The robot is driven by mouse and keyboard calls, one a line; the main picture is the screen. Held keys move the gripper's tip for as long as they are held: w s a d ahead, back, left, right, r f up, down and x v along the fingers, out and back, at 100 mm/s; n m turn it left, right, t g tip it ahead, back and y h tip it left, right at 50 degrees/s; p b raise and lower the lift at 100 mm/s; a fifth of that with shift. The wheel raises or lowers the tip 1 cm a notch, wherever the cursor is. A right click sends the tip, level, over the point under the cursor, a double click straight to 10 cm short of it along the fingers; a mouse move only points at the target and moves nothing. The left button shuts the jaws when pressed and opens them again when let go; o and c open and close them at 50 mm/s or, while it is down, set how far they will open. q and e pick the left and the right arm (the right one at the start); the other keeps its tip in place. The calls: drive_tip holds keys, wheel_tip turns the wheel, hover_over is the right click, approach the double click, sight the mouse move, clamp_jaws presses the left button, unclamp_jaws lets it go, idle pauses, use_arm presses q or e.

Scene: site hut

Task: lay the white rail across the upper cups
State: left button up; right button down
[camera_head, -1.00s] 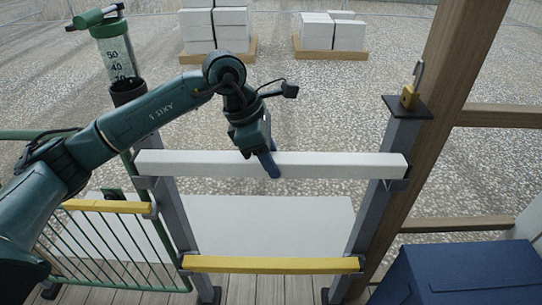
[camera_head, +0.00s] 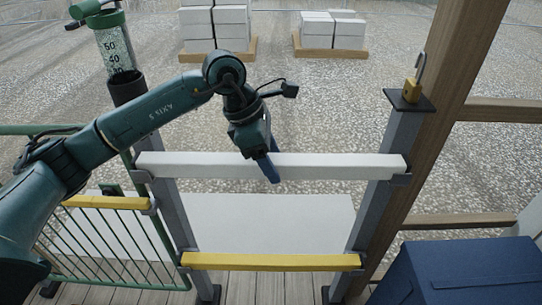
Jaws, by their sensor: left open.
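The white rail (camera_head: 330,167) spans the two grey posts at the height of the upper cups. Its right end lies at the right upper cup (camera_head: 400,180) and its left end at the left upper cup (camera_head: 143,177). My left gripper (camera_head: 270,168) is at the middle of the rail, pointing down, with its fingers open around it. The far finger is hidden. My right gripper is not in view.
A yellow rail (camera_head: 270,262) lies lower between the posts. A padlock (camera_head: 411,90) sits on the right post top. A blue box (camera_head: 460,275) stands front right, a green barrier (camera_head: 100,245) at left. Block pallets (camera_head: 330,53) stand far back.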

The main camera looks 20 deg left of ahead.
use_arm(q)
drive_tip(key=shift+f, duration=0.1)
drive_tip(key=v, duration=1.3)
drive_tip(key=shift+r, duration=0.2)
drive_tip(key=shift+s, duration=0.1)
